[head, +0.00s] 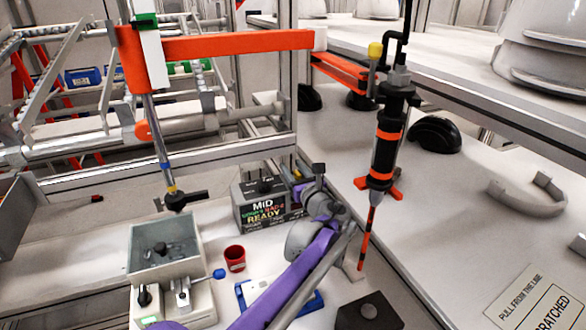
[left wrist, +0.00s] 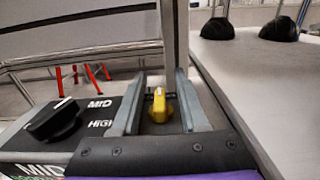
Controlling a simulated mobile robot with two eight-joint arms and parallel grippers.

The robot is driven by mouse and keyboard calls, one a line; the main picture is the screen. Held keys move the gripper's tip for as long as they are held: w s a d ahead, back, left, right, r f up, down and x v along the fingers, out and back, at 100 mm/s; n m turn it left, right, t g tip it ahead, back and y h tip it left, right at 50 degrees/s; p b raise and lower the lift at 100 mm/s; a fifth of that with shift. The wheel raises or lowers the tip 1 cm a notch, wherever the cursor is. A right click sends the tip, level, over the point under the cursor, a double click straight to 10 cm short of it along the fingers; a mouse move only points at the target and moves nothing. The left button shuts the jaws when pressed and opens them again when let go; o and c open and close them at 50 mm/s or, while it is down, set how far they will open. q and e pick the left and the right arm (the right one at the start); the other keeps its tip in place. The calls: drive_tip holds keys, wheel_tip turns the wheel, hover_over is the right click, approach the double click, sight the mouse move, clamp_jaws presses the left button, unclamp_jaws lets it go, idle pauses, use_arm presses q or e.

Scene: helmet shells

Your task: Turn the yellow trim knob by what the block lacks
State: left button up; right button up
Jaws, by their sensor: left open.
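The yellow trim knob (left wrist: 159,104) shows in the left wrist view, with a pale mark on its top. My left gripper (left wrist: 162,88) is open, with one finger on each side of the knob and a gap visible on both sides. The block's front reads MID and READY, with a coloured line between too small to read surely. A black knob (left wrist: 52,118) sits on its top beside MID and HIGH markings.
A grey-green open bin (head: 165,245) and a red cup (head: 235,258) stand left of my arm. A black-and-orange tool (head: 386,145) hangs to the right. A dark block (head: 369,312) sits at the front.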

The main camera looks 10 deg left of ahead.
use_arm(q)
clamp_jaws()
drive_tip(key=shift+y, duration=0.3)
drive_tip(key=shift+s+a+r+n+g+y+p, duration=0.1)
drive_tip(key=shift+n+g+y+p, duration=0.15)
drive_tip(key=shift+n+g+y, duration=0.2)
drive_tip(key=shift+r+n+g+y+p, duration=0.1)
drive_tip(key=shift+n+g+y+p, duration=0.15)
drive_tip(key=shift+n+g+y, duration=0.15)
drive_tip(key=shift+s+a+f+n+g+y+p, duration=0.1)
drive_tip(key=shift+n+g+y+p, duration=0.05)
drive_tip(key=shift+n+g+y, duration=0.3)
drive_tip(key=shift+s+a+f+n+g+y+p, duration=0.1)
drive_tip(key=shift+n+g+y+p, duration=0.05)
drive_tip(key=shift+n+g+y, duration=0.2)
unclamp_jaws()
